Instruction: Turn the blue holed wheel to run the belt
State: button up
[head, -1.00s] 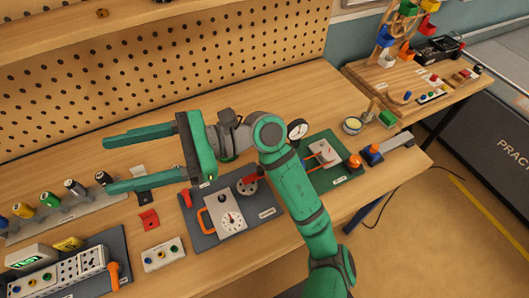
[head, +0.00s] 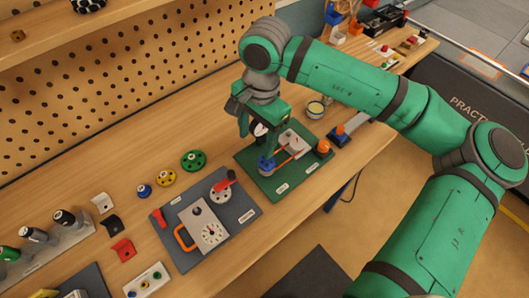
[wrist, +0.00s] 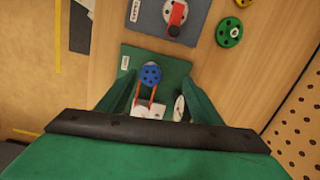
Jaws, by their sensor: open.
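The blue holed wheel (head: 266,164) sits at the near left of a green board (head: 252,184). An orange-red belt (head: 291,155) runs from it toward a white block (head: 294,141) on the same board. My gripper (head: 262,137) points down over this board, its far parts overlapping a white dial in the head view. In the wrist view, the blue wheel (wrist: 151,75) shows between the two green fingers of my open gripper (wrist: 160,80), with the belt (wrist: 143,97) leading toward the palm. Nothing is between the fingers' grip; whether they touch the wheel cannot be told.
A grey board (head: 246,215) with a gauge box and red-handled crank stands to the left. Green (head: 193,160), yellow (head: 165,177) and blue wheels lie behind it.

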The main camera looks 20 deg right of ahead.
aim_at(267, 165)
jog(key=shift+h, duration=0.5)
jog(key=d+f, duration=0.1)
jog(key=f, duration=0.2)
jog(key=d+f, duration=0.1)
jog(key=f, duration=0.6)
jog(key=shift+d+f, duration=0.25)
jog(key=shift+d, duration=0.15)
jog(key=shift+c, duration=0.4)
jog(key=c, duration=1)
